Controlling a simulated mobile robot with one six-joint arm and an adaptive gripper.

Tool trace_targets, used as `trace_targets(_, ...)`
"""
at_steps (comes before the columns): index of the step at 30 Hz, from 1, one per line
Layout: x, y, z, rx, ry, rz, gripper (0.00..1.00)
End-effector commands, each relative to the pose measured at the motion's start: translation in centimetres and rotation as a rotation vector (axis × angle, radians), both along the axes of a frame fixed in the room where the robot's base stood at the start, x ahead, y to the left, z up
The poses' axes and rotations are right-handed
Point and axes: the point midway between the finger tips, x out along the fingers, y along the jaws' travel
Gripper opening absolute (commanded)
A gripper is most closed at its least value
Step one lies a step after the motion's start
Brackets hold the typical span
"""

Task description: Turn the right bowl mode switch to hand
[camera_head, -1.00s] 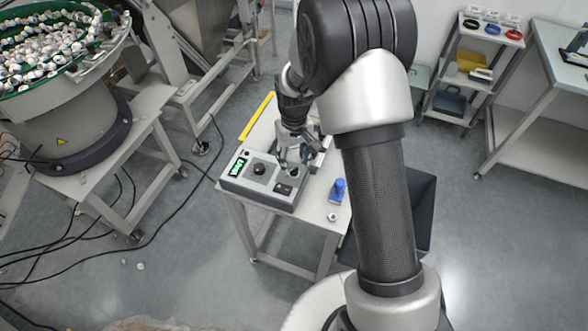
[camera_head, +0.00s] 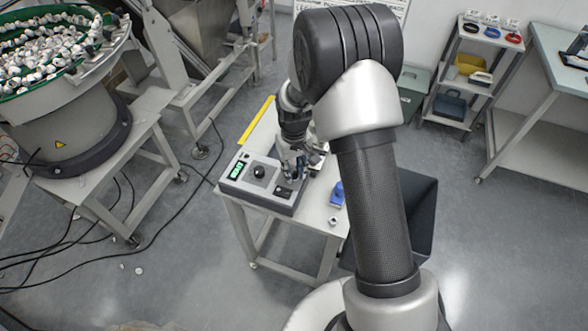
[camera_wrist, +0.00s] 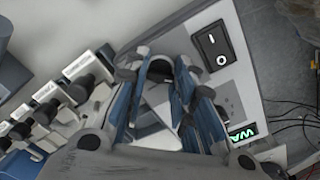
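A grey control box (camera_head: 240,191) stands on the small table with a lit green display (camera_head: 236,168), a black knob (camera_head: 259,172) and a black rocker switch (camera_head: 283,191). My gripper (camera_head: 296,174) is low over the box's right part, to the right of that knob, and hides the panel under it. In the wrist view, my gripper (camera_wrist: 161,78) has its fingers apart, around a dark, rounded part (camera_wrist: 159,68), perhaps a knob. I cannot tell whether they touch it. The rocker switch (camera_wrist: 213,46) and display (camera_wrist: 243,132) lie to the right of the fingers. No mode label is readable.
Several black-knobbed grey blocks (camera_wrist: 76,91) stand in a row left of the fingers in the wrist view. A blue item (camera_head: 337,192) and a small nut-like part (camera_head: 333,221) lie on the table (camera_head: 312,224). A yellow strip (camera_head: 257,120) runs along its far left edge.

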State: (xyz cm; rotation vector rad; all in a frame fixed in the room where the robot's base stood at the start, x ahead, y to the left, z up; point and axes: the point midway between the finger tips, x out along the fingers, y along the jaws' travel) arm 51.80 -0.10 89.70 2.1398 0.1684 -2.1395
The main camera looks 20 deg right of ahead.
Motion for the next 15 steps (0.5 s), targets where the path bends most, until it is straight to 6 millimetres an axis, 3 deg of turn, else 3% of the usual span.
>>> trace_targets(9, 0.00, 0.00, 0.01, 0.000, 0.000, 0.000, 0.00)
trace_targets(15, -0.01, 0.00, 0.02, 0.000, 0.000, -0.013, 0.00)
